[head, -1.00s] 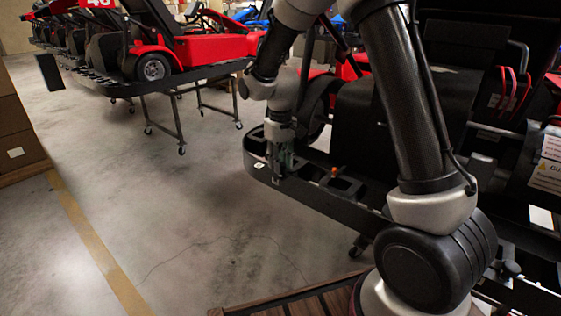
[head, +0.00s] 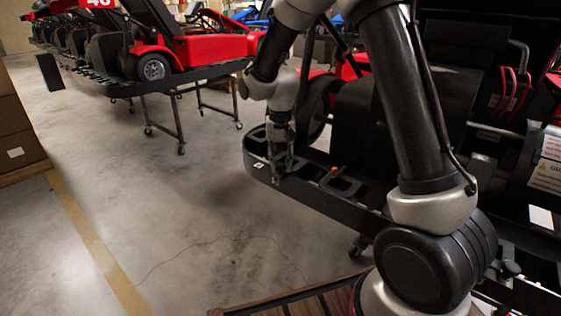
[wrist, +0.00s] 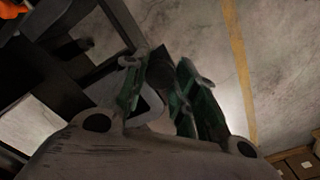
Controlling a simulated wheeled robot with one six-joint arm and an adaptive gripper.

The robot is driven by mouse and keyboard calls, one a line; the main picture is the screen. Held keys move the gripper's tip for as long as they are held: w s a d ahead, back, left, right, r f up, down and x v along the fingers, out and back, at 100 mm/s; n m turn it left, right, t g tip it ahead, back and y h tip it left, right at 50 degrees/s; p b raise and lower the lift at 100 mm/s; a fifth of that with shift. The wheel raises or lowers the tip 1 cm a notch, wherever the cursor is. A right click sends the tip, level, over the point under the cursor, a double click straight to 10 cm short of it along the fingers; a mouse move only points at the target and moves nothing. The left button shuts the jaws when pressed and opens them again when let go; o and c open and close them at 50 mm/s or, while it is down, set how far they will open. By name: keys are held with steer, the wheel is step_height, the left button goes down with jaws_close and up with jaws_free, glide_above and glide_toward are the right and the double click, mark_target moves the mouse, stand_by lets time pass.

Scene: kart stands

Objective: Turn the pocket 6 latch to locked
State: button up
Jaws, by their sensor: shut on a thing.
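My gripper (head: 281,168) points down at the left end of the black stand tray (head: 318,195), among its open pockets. In the wrist view its green-padded fingers (wrist: 160,78) stand on both sides of a small dark piece (wrist: 160,70) at the tray's rim. The fingers are closed on this piece, which looks like the pocket 6 latch. Its shape and turn angle are mostly hidden by the fingers. A small pale label (head: 258,165) shows on the tray's front face, left of my gripper.
An orange knob (head: 333,171) stands on the tray right of my gripper. A black kart seat (head: 362,125) and tyre (head: 314,115) rise behind. A red kart (head: 215,47) rests on another stand at the back. The concrete floor at left is clear.

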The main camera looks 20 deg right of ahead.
mark_target(280, 164)
stand_by(0.3)
steer(key=o, duration=1.1)
steer(key=shift+c, duration=0.2)
step_height(280, 164, up, 12)
